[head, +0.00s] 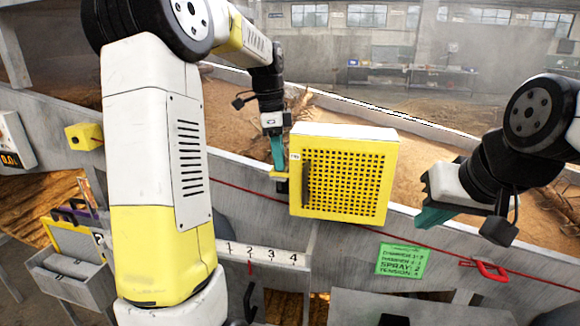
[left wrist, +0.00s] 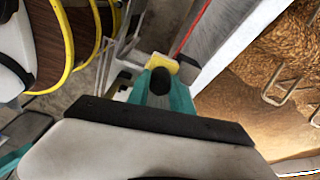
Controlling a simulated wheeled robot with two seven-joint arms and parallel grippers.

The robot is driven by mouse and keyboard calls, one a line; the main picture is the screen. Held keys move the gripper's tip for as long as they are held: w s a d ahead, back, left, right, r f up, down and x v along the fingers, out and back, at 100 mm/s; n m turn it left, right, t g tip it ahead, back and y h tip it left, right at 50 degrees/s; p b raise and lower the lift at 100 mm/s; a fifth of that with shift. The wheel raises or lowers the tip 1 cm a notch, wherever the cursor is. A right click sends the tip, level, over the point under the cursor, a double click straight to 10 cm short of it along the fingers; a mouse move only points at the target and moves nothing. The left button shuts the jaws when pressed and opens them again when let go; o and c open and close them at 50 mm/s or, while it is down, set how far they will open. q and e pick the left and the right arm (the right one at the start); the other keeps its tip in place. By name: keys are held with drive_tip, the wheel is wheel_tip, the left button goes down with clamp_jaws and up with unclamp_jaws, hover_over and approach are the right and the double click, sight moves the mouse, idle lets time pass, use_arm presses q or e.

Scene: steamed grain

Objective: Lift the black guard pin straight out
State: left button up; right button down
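The black guard pin (left wrist: 160,82) shows its round dark end between the teal fingers of my left gripper (left wrist: 162,88) in the left wrist view. The fingers sit close on both sides of it, with no visible gap. A yellow bracket (left wrist: 162,62) lies just beyond the pin. In the head view my left gripper (head: 277,152) points down just above the same yellow bracket (head: 279,175), left of the yellow perforated guard (head: 345,175). The pin is mostly hidden there. My right gripper (head: 434,215) hangs right of the guard, away from it; its finger opening is unclear.
A black handle bar (head: 306,184) stands on the guard's left side. A green note (head: 402,260), a red handle (head: 486,270) and a numbered strip (head: 262,254) are on the trough's grey front. Brown grain (head: 420,160) lies behind the wall.

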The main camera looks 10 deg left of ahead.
use_arm(q)
clamp_jaws()
wheel_tip(320, 180, up, 18)
idle(0.5)
idle(0.5)
